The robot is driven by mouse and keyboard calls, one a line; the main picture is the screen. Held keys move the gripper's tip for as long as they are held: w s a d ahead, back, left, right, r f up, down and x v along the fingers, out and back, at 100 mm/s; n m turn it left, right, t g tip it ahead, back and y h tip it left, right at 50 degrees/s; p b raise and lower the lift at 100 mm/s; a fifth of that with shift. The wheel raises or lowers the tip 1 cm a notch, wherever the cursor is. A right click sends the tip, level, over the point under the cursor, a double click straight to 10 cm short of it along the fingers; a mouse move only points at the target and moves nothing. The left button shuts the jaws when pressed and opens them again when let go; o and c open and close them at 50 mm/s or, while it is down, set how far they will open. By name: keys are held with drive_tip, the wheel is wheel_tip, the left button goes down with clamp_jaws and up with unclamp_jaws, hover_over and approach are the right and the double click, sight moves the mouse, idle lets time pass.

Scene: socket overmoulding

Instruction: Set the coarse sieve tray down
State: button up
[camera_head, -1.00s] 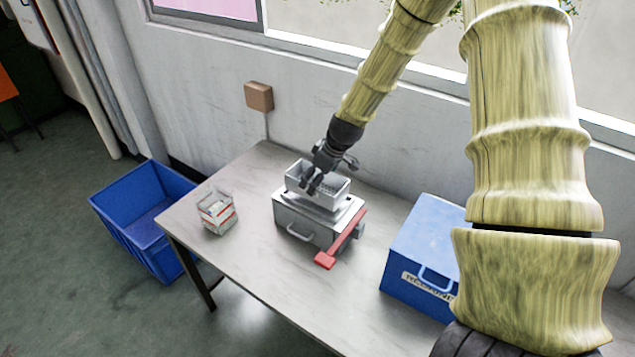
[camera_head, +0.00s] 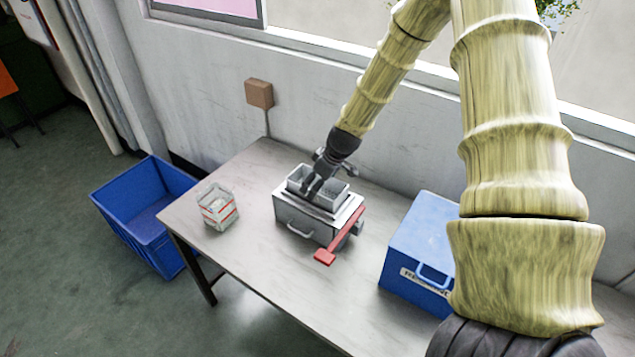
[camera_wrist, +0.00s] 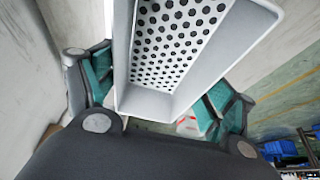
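The coarse sieve tray (camera_head: 333,200) is a pale grey, open rectangular tray. In the wrist view its floor is full of round dark holes, and its wall (camera_wrist: 142,104) lies between my fingers. My gripper (camera_head: 313,190) comes down over the tray from above; in the wrist view my gripper (camera_wrist: 155,90) has its teal-padded fingers against opposite sides of it. The tray is level on or just over the top of a grey metal box-like unit (camera_head: 297,221) with a front handle. The head view does not show clearly whether its underside touches.
A red lever (camera_head: 343,236) runs along the unit's right side. A blue case (camera_head: 412,250) stands to the right, a clear container with red bands (camera_head: 218,209) to the left. A blue crate (camera_head: 150,235) is on the floor. The table (camera_head: 262,255) is bare at its front.

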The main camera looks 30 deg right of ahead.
drive_tip(key=shift+o, duration=0.8)
drive_tip(key=shift+r, duration=0.1)
drive_tip(key=shift+r, duration=0.15)
drive_tip(key=b+v, duration=0.2)
drive_tip(key=v, duration=1)
